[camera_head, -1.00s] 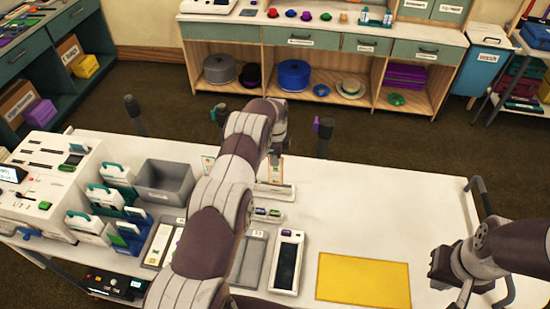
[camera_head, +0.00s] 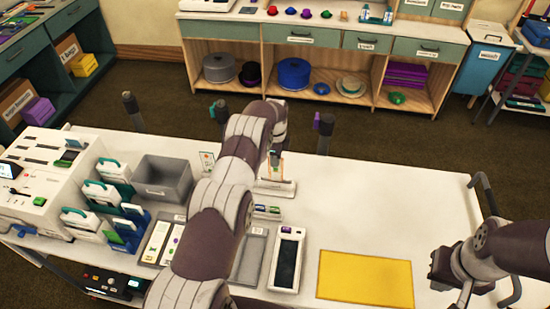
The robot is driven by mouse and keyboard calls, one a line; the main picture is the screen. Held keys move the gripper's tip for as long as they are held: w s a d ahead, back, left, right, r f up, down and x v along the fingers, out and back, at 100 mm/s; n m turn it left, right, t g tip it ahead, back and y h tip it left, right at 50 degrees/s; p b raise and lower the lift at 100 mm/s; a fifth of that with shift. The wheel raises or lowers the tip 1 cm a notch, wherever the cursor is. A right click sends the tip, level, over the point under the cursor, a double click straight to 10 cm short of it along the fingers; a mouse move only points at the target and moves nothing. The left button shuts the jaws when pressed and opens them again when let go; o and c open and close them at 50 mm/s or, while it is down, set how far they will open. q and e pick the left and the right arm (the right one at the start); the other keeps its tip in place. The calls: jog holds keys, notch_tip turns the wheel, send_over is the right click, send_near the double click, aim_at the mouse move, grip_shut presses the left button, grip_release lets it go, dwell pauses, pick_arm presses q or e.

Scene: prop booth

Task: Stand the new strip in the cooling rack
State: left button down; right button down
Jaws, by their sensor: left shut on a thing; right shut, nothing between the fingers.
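My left gripper (camera_head: 275,155) is shut on the strip's upper end, above the rack, partly hidden by my own arm. I cannot tell whether the strip's lower end is seated in a slot. A second upright card-like piece (camera_head: 207,158) shows left of my arm; its base is hidden. My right gripper (camera_head: 440,272) is shut and empty at the table's right side.
A grey bin (camera_head: 165,180), several upright white-and-coloured holders (camera_head: 92,197) and a white machine (camera_head: 38,183) crowd the left. A dark-screened device (camera_head: 286,262) and a yellow mat (camera_head: 365,281) lie in front. The table's right middle is clear.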

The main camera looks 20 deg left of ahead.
pick_arm(q)
jog(key=shift+f+b, duration=0.3)
jog(key=shift+f, duration=0.45)
jog(key=c, duration=1.2)
grip_release()
jog(key=shift+o, duration=0.2)
notch_tip(320, 180, up, 8)
jog(key=p, duration=0.6)
jog(key=shift+f+p, duration=0.1)
jog(key=shift+p, duration=0.3)
jog(key=shift+f, duration=0.2)
